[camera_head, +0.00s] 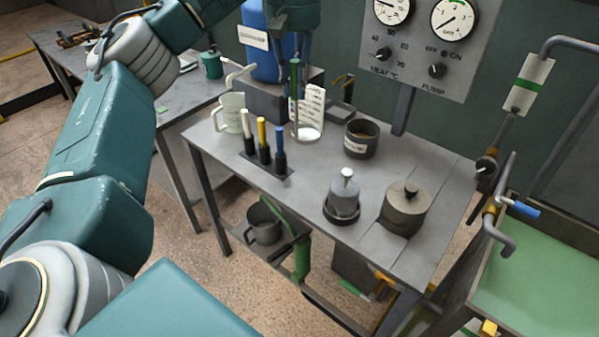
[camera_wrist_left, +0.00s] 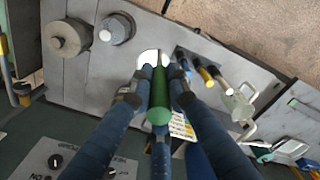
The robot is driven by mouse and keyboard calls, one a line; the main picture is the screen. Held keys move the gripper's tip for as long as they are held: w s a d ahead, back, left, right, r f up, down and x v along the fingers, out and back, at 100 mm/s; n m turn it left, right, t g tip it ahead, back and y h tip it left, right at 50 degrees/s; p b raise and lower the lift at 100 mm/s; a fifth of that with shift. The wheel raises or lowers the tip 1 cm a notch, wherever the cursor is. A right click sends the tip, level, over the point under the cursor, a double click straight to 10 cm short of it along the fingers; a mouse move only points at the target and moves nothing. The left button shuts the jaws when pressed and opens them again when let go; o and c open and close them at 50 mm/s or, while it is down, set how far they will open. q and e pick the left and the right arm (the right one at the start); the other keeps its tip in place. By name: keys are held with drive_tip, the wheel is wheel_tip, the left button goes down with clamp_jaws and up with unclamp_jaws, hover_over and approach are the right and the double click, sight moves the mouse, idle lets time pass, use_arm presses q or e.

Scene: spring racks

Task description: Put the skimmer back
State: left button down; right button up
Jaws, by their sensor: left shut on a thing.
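The skimmer (camera_head: 295,90) has a long green handle and stands about upright above the grey table. My left gripper (camera_head: 293,50) is shut on its upper part. In the left wrist view the green handle (camera_wrist_left: 160,85) runs between my dark fingers (camera_wrist_left: 152,90). A pale disc (camera_head: 308,133) shows at the skimmer's lower end; I cannot tell if it belongs to the skimmer or lies on the table. A dark rack (camera_head: 283,171) beside it holds upright tools with white, yellow and blue handles (camera_head: 263,135). My right gripper is not in view.
A white printed card (camera_head: 314,103) is close behind the skimmer. A clear jug (camera_head: 232,112) is left of the rack. A dark labelled pot (camera_head: 361,139), a metal weight-like piece (camera_head: 344,190) and a lidded pot (camera_head: 404,208) stand to the right. A gauge panel (camera_head: 420,70) rises behind.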

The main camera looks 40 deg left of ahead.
use_arm(q)
wheel_tip(320, 180, down, 3)
drive_tip(key=shift+s+r+b, duration=0.1)
drive_tip(key=shift+r+b, duration=0.05)
drive_tip(key=shift+b, duration=0.2)
wheel_tip(320, 180, down, 16)
drive_tip(key=s+p, duration=0.1)
drive_tip(key=p, duration=0.2)
drive_tip(key=shift+p, duration=0.35)
drive_tip(key=c, duration=1.7)
unclamp_jaws()
drive_tip(key=shift+o, duration=0.2)
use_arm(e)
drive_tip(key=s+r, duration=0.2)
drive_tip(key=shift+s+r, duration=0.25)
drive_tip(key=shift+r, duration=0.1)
